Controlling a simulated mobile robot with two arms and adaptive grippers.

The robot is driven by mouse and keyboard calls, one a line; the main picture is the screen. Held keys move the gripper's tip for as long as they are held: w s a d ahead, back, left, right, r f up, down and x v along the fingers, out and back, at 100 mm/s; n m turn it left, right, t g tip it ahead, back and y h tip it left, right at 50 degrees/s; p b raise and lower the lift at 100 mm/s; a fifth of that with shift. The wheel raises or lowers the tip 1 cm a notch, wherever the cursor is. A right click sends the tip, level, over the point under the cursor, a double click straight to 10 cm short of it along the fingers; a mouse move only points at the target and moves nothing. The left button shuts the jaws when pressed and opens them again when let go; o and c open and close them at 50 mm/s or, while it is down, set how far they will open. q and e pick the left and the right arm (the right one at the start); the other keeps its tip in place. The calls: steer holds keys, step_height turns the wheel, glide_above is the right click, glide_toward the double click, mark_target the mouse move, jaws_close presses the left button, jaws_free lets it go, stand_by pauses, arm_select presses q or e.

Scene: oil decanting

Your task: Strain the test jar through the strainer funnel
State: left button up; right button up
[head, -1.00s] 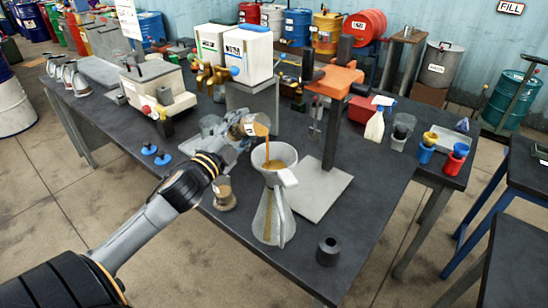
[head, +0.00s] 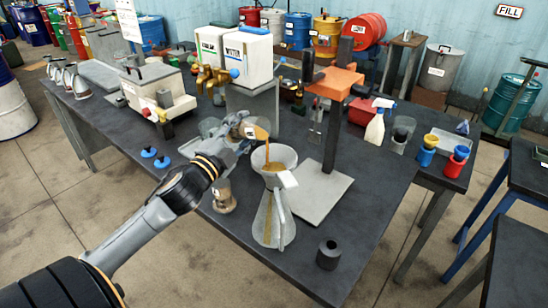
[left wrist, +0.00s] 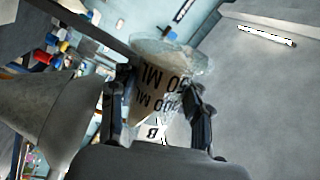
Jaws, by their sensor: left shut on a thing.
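My left gripper (head: 238,138) is shut on the test jar (head: 254,131), a clear jar with a brown liquid. The jar is tipped over to the right, and a brown stream (head: 267,150) falls from its mouth into the grey strainer funnel (head: 286,156). The funnel's wide top sits above a pale conical vessel (head: 285,222), with a brown streak down its side. In the left wrist view the jar (left wrist: 160,80) shows ML marks and a letter B between my two fingers. The funnel's inside mesh cannot be made out. My right gripper is not in view.
A small jar with brown contents (head: 224,203) stands below my left wrist. A stand with an orange head (head: 333,82) and pale base plate (head: 322,195) is right of the funnel. A dark cylinder (head: 328,254) stands near the front edge.

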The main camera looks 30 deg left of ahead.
arm_select(q)
steer(key=shift+f, duration=0.1)
stand_by(0.3)
steer(key=shift+d+r+m+p, duration=0.3)
steer(key=shift+d+r+m, duration=0.3)
steer(key=shift+m, duration=0.6)
steer(key=shift+d+r+m+h+p, duration=0.1)
steer(key=shift+r+m+h+p, duration=0.15)
steer(key=shift+m, duration=0.25)
steer(key=shift+d+r+m+h+p, duration=0.15)
steer(key=shift+m+h, duration=0.1)
steer(key=shift+m, duration=0.25)
stand_by(0.6)
steer(key=shift+d+f+m, duration=0.2)
steer(key=shift+f+m, duration=0.2)
steer(key=shift+m, duration=0.6)
